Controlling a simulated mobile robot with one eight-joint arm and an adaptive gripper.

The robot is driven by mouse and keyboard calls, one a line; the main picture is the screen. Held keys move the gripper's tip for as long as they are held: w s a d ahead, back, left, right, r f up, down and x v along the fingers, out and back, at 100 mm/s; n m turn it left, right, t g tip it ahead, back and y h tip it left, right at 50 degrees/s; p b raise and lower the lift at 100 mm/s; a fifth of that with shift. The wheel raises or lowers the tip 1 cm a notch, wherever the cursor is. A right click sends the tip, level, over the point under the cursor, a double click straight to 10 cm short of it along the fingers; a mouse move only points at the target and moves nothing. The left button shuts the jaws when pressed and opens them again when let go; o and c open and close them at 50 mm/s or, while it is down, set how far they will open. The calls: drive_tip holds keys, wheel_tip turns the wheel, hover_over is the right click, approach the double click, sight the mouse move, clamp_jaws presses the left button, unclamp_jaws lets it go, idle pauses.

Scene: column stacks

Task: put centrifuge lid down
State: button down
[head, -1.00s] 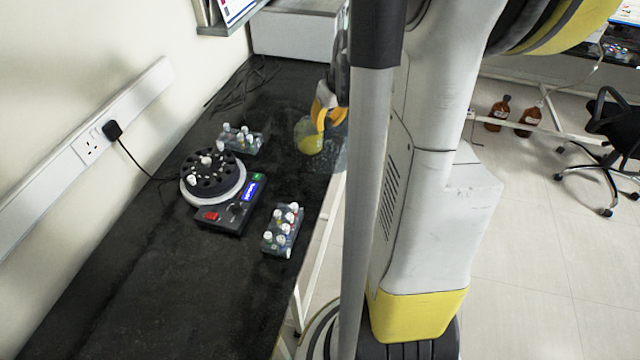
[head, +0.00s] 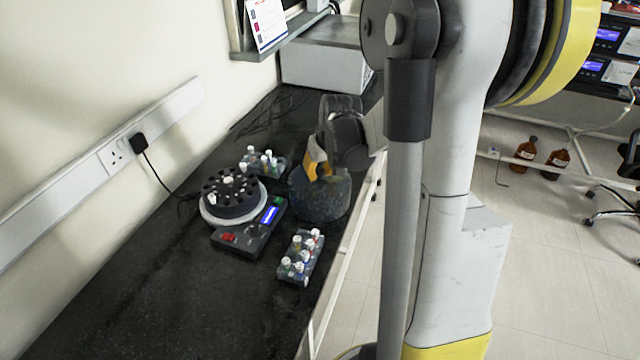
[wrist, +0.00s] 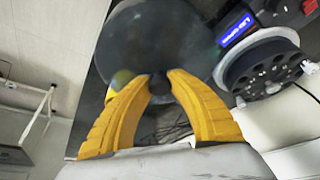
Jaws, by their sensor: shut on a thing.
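The centrifuge lid (head: 322,200) is a dark, see-through round cover. My gripper (head: 318,168) is shut on its small knob and holds it by the right of the centrifuge (head: 240,205); I cannot tell whether its rim touches the bench. In the wrist view the lid (wrist: 175,40) spreads as a grey disc beyond the yellow fingertips (wrist: 158,80), with the dark knob between them. The centrifuge is uncovered, its black rotor showing a few white-capped tubes. It also shows at the upper right of the wrist view (wrist: 262,68).
Tube racks stand behind the centrifuge (head: 262,162) and in front of it to the right (head: 300,258). The black bench (head: 130,290) is clear at front left. A power cable (head: 158,175) runs along the wall.

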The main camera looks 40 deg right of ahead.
sight(321, 178)
wheel_tip(321, 178, down, 3)
drive_tip(key=shift+f+b, duration=0.2)
drive_tip(key=shift+b, duration=0.5)
drive_tip(key=shift+r, duration=0.1)
drive_tip(key=c, duration=1.3)
unclamp_jaws()
drive_tip(key=shift+o, duration=0.2)
